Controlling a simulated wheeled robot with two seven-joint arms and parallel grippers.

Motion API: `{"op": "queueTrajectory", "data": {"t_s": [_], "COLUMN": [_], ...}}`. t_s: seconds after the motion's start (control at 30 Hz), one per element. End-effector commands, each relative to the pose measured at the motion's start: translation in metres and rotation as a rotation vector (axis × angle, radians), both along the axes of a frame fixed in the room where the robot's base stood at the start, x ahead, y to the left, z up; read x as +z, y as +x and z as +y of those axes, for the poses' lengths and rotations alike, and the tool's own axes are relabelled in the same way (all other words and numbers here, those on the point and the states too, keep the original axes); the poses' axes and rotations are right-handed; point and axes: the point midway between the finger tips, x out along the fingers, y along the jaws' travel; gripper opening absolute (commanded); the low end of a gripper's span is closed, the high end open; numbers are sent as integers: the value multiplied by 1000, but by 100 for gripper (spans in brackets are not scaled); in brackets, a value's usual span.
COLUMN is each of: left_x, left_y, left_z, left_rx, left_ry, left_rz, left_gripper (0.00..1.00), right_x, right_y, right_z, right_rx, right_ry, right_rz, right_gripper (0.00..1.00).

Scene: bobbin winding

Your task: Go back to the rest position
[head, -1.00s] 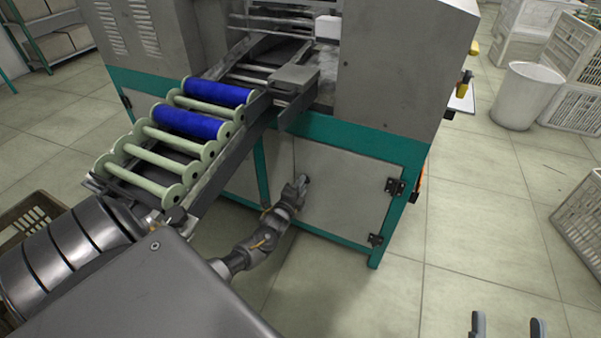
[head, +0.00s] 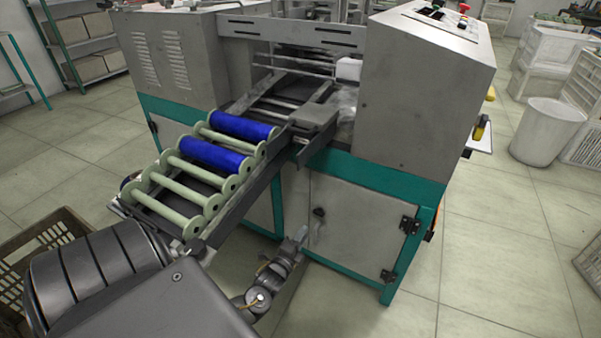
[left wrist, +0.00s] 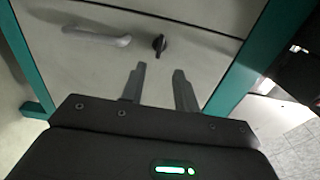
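My left gripper (head: 301,234) is in front of the machine's lower grey cabinet door (head: 360,225), close to its black knob (head: 319,212). In the left wrist view the two fingers of my left gripper (left wrist: 158,68) are apart with nothing between them. The black knob shows beyond the fingertips in the left wrist view (left wrist: 160,43), apart from them. My right gripper is out of view.
The winding machine (head: 415,90) fills the middle. Its sloping rack (head: 238,208) holds blue-wound bobbins (head: 215,155) and bare pale green ones (head: 175,208). A brown crate (head: 50,235) stands left. Open floor (head: 490,260) lies right, with a white bin (head: 547,130) behind.

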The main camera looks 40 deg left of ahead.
Motion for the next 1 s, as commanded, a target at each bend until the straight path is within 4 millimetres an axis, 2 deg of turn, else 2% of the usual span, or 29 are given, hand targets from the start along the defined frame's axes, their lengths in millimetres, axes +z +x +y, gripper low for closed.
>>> {"op": "queueTrajectory", "data": {"t_s": [0.2, 0.77, 0.9, 0.97, 1.0], "left_x": [0, 0, -7, -5, 2], "left_y": [-11, -10, -10, -5, 0], "left_z": [-3, -3, -3, -12, -23], "left_rx": [-1, -1, 5, -7, -27], "left_ry": [0, -10, -134, -251, -348], "left_rz": [-1, -2, 4, 4, -1], "left_gripper": [31, 31, 31, 31, 31], "right_x": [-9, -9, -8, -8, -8], "right_y": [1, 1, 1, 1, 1], "right_z": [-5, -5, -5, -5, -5], "right_rx": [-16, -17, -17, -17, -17], "right_ry": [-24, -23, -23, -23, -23], "right_rz": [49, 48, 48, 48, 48], "right_gripper": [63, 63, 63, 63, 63]}}
